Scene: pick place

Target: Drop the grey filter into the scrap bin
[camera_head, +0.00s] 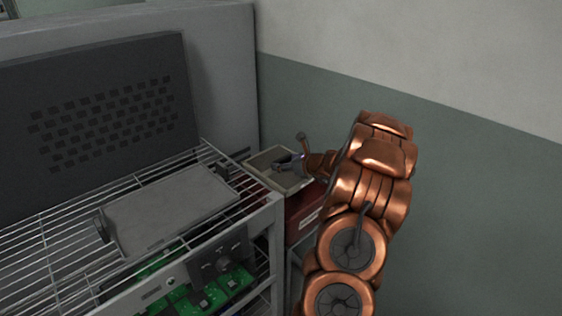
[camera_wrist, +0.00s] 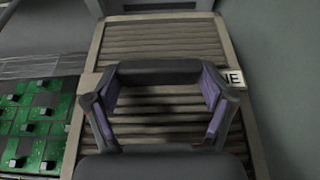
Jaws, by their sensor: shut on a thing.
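My gripper (camera_wrist: 160,98) is shut on the grey filter (camera_wrist: 160,68), which shows in the wrist view as a dark grey bar between the purple finger pads. Its full shape is hidden by the fingers. In the head view my gripper (camera_head: 290,162) is small and lies over a beige-rimmed open container (camera_head: 268,181), apparently the scrap bin. In the wrist view the container's beige rim (camera_wrist: 227,48) and ribbed surfaces lie behind the filter. I cannot tell the height between the filter and the container.
A wire rack (camera_head: 60,235) at left holds a flat grey panel (camera_head: 170,205). Green circuit boards (camera_head: 205,295) sit below; they also show in the wrist view (camera_wrist: 35,115). A red box (camera_head: 303,212) with a white label is under the container. A wall (camera_head: 480,190) stands behind.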

